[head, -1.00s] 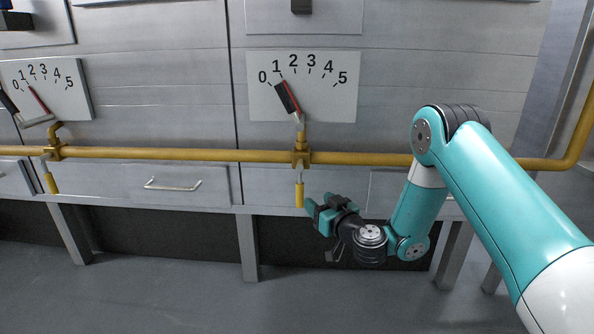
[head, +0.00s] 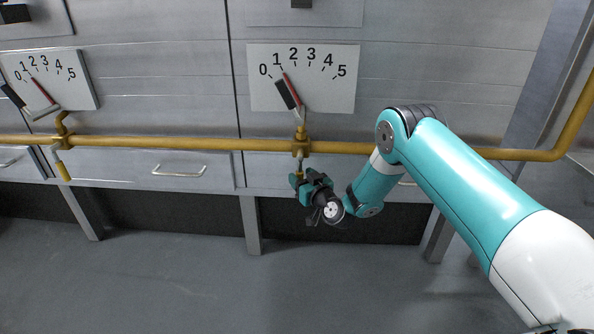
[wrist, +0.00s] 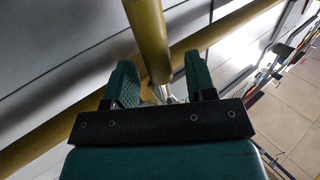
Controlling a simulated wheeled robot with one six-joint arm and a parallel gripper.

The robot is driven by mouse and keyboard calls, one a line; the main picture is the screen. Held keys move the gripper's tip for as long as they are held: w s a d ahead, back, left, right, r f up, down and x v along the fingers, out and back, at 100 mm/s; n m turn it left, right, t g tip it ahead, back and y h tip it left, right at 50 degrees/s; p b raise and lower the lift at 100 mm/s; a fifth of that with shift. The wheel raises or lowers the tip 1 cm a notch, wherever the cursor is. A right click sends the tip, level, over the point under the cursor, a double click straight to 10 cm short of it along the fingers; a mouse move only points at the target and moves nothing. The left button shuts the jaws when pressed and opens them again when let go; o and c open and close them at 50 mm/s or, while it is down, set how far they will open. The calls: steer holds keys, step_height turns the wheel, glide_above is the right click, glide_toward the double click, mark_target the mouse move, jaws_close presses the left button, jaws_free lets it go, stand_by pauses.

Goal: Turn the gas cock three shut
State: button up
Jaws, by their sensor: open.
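The gas cock (head: 301,147) below the middle dial sits on the yellow pipe; no number on it can be read. Its lever hangs down, across the pipe, and is mostly hidden behind my gripper (head: 307,180) in the head view. In the wrist view the yellow lever handle (wrist: 149,35) reaches in from the top, between the two green fingers of my open gripper (wrist: 162,80). A bit of silver stem shows at its end. I cannot tell whether a finger touches it. The middle dial (head: 340,92) has its red needle near 1.
The yellow pipe (head: 200,142) runs along the cabinet front and turns up at the right. Another cock (head: 62,140) with a hanging yellow lever is at the left, below a second dial (head: 85,90). A drawer handle (head: 180,171) sticks out between them. The floor (head: 170,280) is clear.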

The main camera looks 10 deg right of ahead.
mark_target(302, 177)
steer(key=shift+x, duration=1.65)
steer(key=shift+c, duration=0.5)
jaws_close()
